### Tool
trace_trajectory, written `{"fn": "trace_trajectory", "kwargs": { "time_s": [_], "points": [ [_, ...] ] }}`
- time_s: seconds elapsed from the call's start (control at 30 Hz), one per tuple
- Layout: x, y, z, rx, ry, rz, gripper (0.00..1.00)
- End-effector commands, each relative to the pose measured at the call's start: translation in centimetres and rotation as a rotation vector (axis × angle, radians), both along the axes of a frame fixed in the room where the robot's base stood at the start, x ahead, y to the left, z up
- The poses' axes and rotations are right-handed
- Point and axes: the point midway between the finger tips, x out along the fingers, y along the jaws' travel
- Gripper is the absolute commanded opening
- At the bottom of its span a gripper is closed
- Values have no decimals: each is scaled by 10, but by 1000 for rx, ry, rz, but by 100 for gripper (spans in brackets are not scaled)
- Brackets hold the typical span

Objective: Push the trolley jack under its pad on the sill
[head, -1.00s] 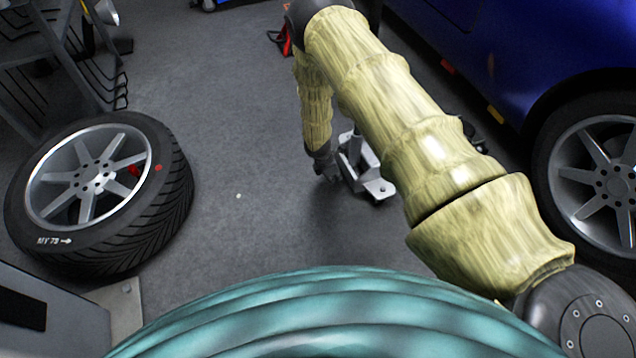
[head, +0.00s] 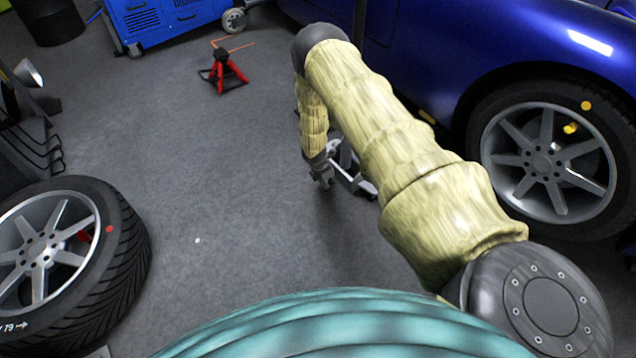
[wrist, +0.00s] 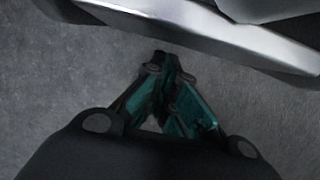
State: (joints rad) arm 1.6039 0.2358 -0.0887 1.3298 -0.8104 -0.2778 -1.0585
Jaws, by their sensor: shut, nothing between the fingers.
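The trolley jack (head: 357,183) is a low grey metal frame on the floor beside the blue car (head: 425,50). My forearm hides much of it in the head view. My gripper (head: 323,181) is low, at the jack's left side in that view. In the wrist view my gripper (wrist: 160,62) is shut and empty, with its tips just short of a bright metal bar of the jack (wrist: 200,26). I cannot tell whether they touch. A small yellow-orange piece (head: 428,117) shows under the car's sill, partly behind my arm. The jack's saddle is not clearly visible.
A red axle stand (head: 223,74) stands on the floor near an orange floor outline (head: 236,43). A blue tool cabinet (head: 170,18) is behind it. The car's mounted wheel (head: 545,165) is at right. The middle floor is clear.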

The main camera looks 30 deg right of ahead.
Motion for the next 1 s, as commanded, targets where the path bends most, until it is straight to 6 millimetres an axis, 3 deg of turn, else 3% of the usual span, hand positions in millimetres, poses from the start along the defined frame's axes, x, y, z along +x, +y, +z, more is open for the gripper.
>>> {"fn": "trace_trajectory", "kwargs": {
  "time_s": [0.17,0.57,0.77,0.93,1.0],
  "points": [
    [-1,-16,0,-1,0,-2,0],
    [0,-16,0,0,1,-1,0],
    [-2,-4,1,0,1,-1,0],
    [-5,20,1,0,3,-4,0],
    [-4,22,19,-1,1,-9,0]
  ]
}}
